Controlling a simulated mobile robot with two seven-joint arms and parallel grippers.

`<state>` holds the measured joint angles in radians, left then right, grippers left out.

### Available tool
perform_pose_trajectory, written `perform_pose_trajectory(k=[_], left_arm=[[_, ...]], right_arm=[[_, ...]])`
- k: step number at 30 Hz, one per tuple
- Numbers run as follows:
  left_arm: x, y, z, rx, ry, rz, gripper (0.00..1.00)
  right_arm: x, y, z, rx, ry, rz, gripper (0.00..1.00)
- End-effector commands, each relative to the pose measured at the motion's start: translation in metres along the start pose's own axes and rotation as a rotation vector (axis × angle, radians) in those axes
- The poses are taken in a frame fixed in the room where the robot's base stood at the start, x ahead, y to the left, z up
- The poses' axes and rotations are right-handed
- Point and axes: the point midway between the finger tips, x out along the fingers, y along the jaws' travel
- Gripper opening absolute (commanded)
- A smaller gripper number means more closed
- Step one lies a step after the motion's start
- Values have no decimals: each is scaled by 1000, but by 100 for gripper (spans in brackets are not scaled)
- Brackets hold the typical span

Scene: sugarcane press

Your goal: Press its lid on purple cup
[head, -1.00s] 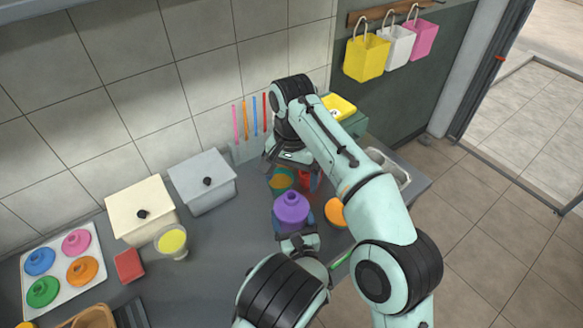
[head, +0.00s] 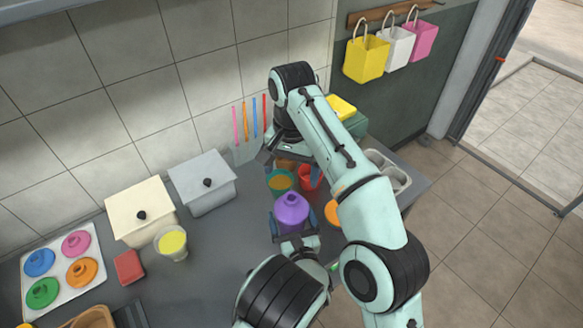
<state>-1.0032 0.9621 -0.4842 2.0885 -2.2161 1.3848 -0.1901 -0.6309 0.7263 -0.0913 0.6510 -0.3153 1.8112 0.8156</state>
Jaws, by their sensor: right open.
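The purple cup (head: 291,220) stands on the counter with a purple domed, knobbed lid (head: 291,201) on top. Whether the lid is fully seated cannot be told. My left gripper (head: 293,228) comes from below, its fingers on both sides of the cup and seemingly against it. My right gripper (head: 281,158) is open and empty, above and behind the cup near the wall, apart from the lid; its arm crosses the right side.
A green cup (head: 280,187) and a red cup (head: 307,182) stand close behind the purple cup. An orange item (head: 332,213) is partly hidden by my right arm. A tray (head: 64,247) of coloured lids, two lidded boxes and a yellow-filled cup (head: 172,242) are at left.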

Motion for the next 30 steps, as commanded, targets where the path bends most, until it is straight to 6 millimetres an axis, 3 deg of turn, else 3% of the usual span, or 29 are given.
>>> perform_pose_trajectory(k=[5,18,24,30], left_arm=[[-22,-1,-2,0,3,-5,100],[-114,-1,-1,-1,1,-4,100],[-131,0,0,0,0,-2,100],[-133,0,0,-1,0,-1,100]], right_arm=[[7,1,1,0,-4,1,100],[27,2,5,0,-13,5,100],[30,2,6,0,-14,5,100],[30,2,6,0,-14,5,100]])
